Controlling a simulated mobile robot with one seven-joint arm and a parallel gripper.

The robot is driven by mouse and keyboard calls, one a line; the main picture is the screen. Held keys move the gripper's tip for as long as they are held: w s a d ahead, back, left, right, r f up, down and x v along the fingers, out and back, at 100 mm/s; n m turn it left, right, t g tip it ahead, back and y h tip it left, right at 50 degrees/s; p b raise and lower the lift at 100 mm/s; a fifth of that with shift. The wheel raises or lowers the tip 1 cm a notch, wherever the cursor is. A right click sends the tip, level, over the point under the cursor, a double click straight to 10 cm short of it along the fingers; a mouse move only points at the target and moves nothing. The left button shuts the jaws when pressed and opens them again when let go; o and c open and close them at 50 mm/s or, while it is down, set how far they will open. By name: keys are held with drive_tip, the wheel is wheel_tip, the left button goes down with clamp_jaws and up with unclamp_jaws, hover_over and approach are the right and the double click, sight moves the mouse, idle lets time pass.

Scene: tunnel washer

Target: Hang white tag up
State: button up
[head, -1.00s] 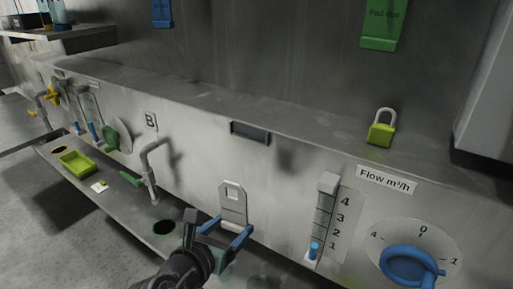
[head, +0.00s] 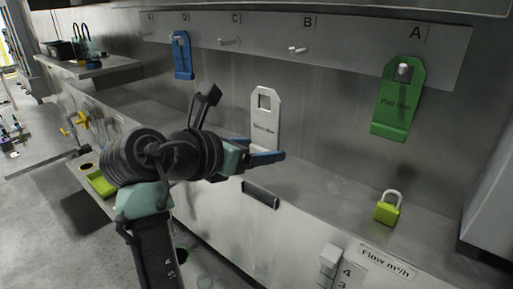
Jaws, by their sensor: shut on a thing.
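The white tag (head: 265,125) is upright, with a square hole near its top and small dark print below. My gripper (head: 266,155) is shut on its lower end and holds it in front of the steel back wall, below the pegs. A rail (head: 340,40) on the wall carries pegs under the letters A, B, C and D. The peg under B (head: 299,49) and the peg under C (head: 229,42) are bare. The green tag (head: 399,97) hangs on the peg under A. The blue tag (head: 182,56) hangs under D.
A yellow-green padlock (head: 387,208) stands on the ledge at right. A shelf (head: 95,69) with dark boxes juts out at upper left. A light panel (head: 490,190) bounds the right side. The wall between the blue and green tags is clear apart from pegs.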

drive_tip(key=w+d+r, duration=0.5)
drive_tip(key=w+r, duration=0.1)
drive_tip(key=w, duration=0.2)
drive_tip(key=shift+w+d+r, duration=0.15)
drive_tip(key=shift+d+r, duration=0.05)
drive_tip(key=shift+d, duration=0.1)
idle(2.1)
idle(0.6)
drive_tip(key=o, duration=1.3)
drive_tip(key=shift+c, duration=0.2)
